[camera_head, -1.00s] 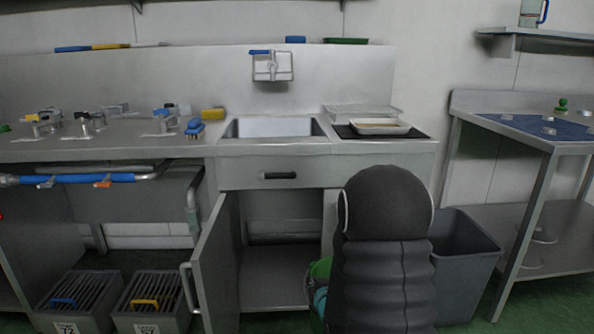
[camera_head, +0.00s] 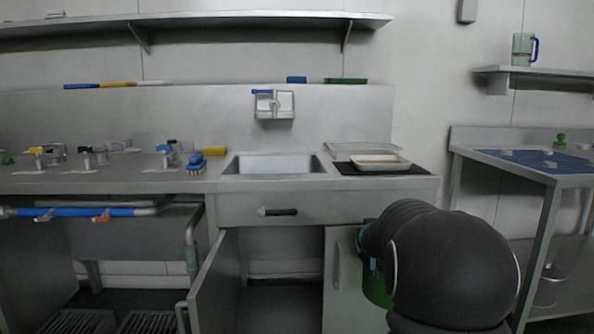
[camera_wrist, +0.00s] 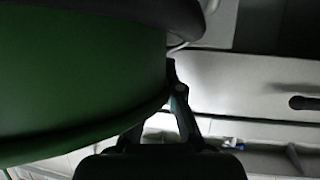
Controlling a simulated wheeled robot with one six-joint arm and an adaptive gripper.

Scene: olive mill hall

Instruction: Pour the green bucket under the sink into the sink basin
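The green bucket (camera_head: 376,289) hangs in front of the right side of the sink cabinet, below counter height, partly hidden by my dark arm. In the wrist view the bucket (camera_wrist: 80,75) fills the left side, and what it contains is not visible. My gripper (camera_wrist: 178,85) is at the bucket's edge with its fingers closed together there; it appears to hold the bucket. In the head view my gripper (camera_head: 366,250) is mostly hidden behind the arm. The sink basin (camera_head: 273,165) is in the counter, up and left of the bucket.
A white tray (camera_head: 380,161) on a black mat lies right of the basin. A yellow sponge (camera_head: 215,151) and a blue brush (camera_head: 196,163) lie left of it. The left cabinet door (camera_head: 212,285) stands open. A tap unit (camera_head: 273,104) is on the wall behind the basin.

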